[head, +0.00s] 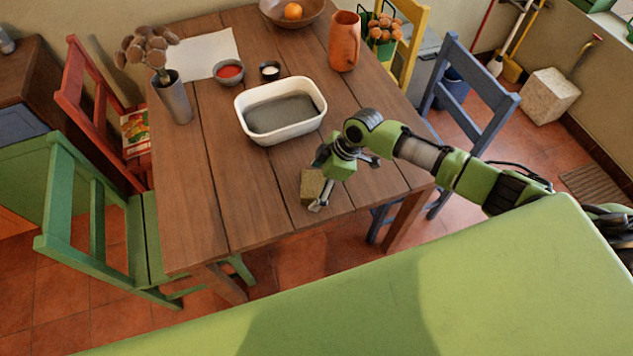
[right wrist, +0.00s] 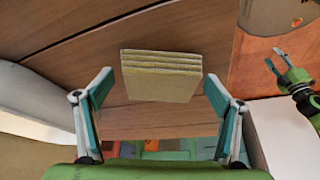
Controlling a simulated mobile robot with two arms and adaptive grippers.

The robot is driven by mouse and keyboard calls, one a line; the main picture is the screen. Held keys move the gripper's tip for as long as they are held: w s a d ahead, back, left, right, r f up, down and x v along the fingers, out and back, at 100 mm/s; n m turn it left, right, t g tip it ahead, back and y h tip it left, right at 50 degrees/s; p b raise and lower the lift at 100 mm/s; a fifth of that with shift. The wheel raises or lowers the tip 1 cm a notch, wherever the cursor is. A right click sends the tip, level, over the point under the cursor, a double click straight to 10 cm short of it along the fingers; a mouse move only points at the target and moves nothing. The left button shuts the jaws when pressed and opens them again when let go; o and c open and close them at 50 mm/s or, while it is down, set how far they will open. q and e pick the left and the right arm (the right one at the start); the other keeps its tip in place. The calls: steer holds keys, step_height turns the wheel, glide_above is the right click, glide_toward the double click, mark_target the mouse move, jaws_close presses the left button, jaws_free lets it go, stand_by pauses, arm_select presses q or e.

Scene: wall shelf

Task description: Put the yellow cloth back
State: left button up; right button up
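The yellow cloth (head: 309,186) is a small folded stack on the wooden table near its front edge. In the right wrist view the cloth (right wrist: 161,78) shows its stacked layers. My right gripper (head: 322,182) is down at the cloth. Its two fingers (right wrist: 160,84) are spread, one on each side of the cloth, with a gap on both sides in the wrist view. My left gripper (right wrist: 275,58) shows small at the right of the wrist view, with its fingers apart and empty. It is outside the head view.
A white basin (head: 281,111) stands behind the cloth on the table (head: 250,205). Small red and white bowls, an orange jug (head: 344,42) and a vase (head: 173,97) stand farther back. Bare table lies left of the cloth. Chairs surround the table.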

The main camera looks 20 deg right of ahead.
steer(key=b+v, duration=0.1)
steer(key=v, duration=1.1)
steer(key=shift+r, duration=0.2)
